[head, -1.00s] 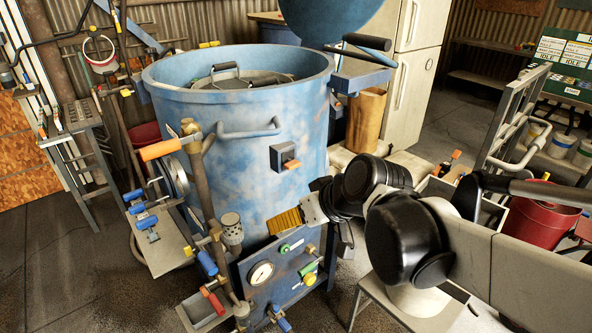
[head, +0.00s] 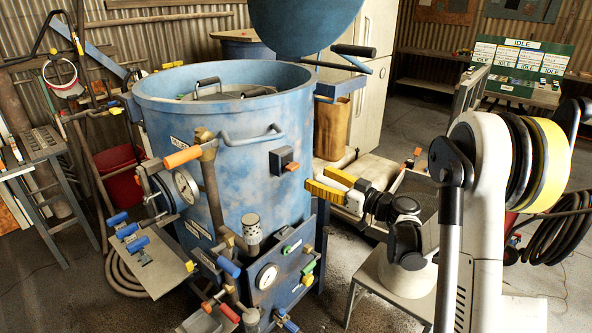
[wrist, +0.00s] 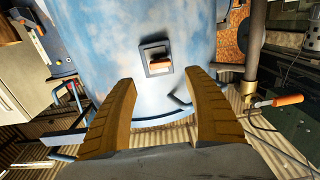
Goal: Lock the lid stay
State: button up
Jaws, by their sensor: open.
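The blue pot (head: 235,190) stands open, with its round blue lid (head: 312,20) raised behind the rim. A lid arm with a black handle (head: 354,50) shows at the right rim. A small grey box (head: 280,160) with an orange lever (head: 292,166) is fixed to the pot's side; I cannot tell which of these parts is the stay. The orange lever also shows in the wrist view (wrist: 160,66). My gripper (head: 318,178) is open and empty, just right of and below the box, apart from it. Its yellow fingers (wrist: 159,80) point towards the box.
An orange-handled lever (head: 183,156), a pipe and gauges (head: 186,186) stand at the pot's front left. A lower panel (head: 285,265) carries another gauge and several valves. A grey stool (head: 395,285) stands under my arm. Open floor shows at the far right.

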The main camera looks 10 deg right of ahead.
aim_at(296, 168)
jog(key=b+x, duration=0.1)
jog(key=x, duration=0.8)
jog(key=shift+w+a+b, duration=0.2)
jog(key=shift+a+b, duration=0.05)
jog(key=shift+b, duration=0.15)
jog(key=c, duration=1.2)
